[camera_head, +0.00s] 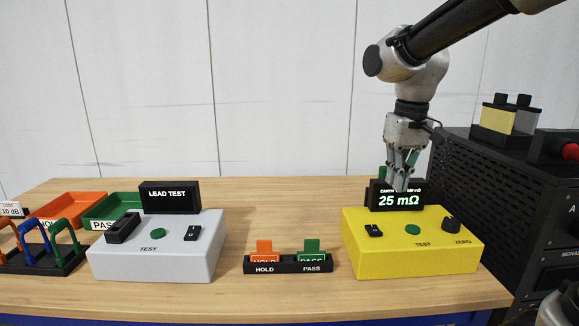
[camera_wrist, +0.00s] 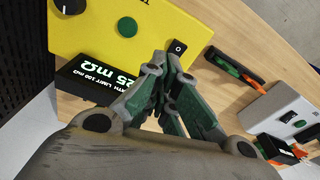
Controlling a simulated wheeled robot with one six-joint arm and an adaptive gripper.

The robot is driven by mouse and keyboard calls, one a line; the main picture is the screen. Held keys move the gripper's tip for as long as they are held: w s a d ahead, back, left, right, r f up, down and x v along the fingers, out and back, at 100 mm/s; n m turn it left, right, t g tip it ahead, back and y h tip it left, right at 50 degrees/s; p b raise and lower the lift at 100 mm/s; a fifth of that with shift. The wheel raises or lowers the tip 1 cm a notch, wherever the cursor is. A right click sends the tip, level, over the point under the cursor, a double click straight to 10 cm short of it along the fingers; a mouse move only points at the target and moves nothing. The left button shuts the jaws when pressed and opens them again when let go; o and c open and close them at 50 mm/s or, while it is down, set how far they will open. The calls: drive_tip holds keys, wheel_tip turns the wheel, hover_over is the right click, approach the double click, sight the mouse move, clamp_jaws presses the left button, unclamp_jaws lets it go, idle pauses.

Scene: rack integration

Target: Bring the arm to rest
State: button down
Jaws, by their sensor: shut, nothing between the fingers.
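The display (camera_head: 398,200) reads 25 mΩ. My arm reaches in from the upper right. I cannot tell how far the fingertips are from the display.
A black rack (camera_head: 475,190) stands close at the right, with a yellow-and-black block (camera_head: 505,118) on top. A grey lead tester (camera_head: 160,255), an orange tray (camera_head: 72,207), a green tray (camera_head: 112,209) and a HOLD/PASS card holder (camera_head: 290,264) stand on the table. Looped leads (camera_head: 35,235) are at far left.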

drive_tip(key=s+d+m+t, duration=0.1)
drive_tip(key=s+d, duration=0.4)
drive_tip(key=s, duration=0.3)
drive_tip(key=s+d+f+m+t, duration=0.1)
drive_tip(key=s+d+t, duration=0.1)
drive_tip(key=s+d, duration=0.4)
drive_tip(key=shift+s+f, duration=0.15)
drive_tip(key=shift+s, duration=1.4)
